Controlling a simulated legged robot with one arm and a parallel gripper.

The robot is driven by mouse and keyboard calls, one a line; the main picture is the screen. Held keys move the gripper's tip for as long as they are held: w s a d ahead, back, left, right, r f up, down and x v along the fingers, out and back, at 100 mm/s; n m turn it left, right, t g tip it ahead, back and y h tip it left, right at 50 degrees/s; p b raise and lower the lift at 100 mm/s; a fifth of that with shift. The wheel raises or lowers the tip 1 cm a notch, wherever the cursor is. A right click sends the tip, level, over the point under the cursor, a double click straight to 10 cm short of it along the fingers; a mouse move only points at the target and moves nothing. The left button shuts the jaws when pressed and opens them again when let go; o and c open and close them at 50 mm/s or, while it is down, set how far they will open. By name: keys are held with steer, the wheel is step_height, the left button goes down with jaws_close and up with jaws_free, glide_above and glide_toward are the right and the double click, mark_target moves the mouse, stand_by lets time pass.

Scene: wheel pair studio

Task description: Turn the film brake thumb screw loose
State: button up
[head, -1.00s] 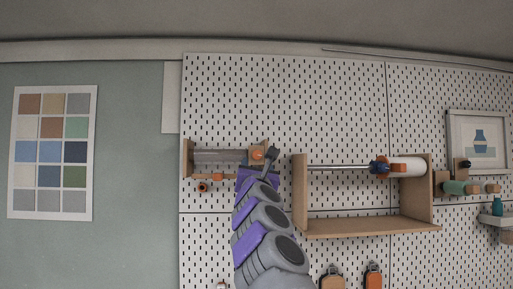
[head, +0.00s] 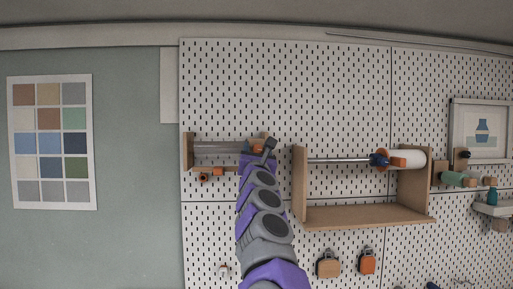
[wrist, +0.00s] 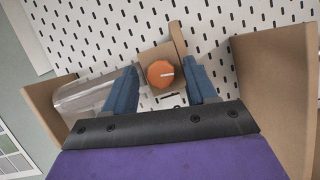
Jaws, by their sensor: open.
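An orange thumb screw (wrist: 160,74) with a pale line on its face sits on a brown bracket in the wrist view. A clear film roll (wrist: 88,100) lies to its left; it also shows in the head view (head: 218,148). My gripper (wrist: 162,84) is open, with one blue finger on each side of the screw. I cannot tell whether the fingers touch it. In the head view my arm reaches up to the film holder, and my gripper (head: 266,147) partly covers its right end.
A wooden shelf (head: 370,216) with a rod and a white roll (head: 406,158) stands right of my arm. Its side panel (wrist: 278,85) is close to my right finger. A brown end panel (wrist: 48,100) stands at the left. A pegboard (head: 285,85) lies behind.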

steer(key=shift+c, duration=0.3)
steer(key=c, duration=1)
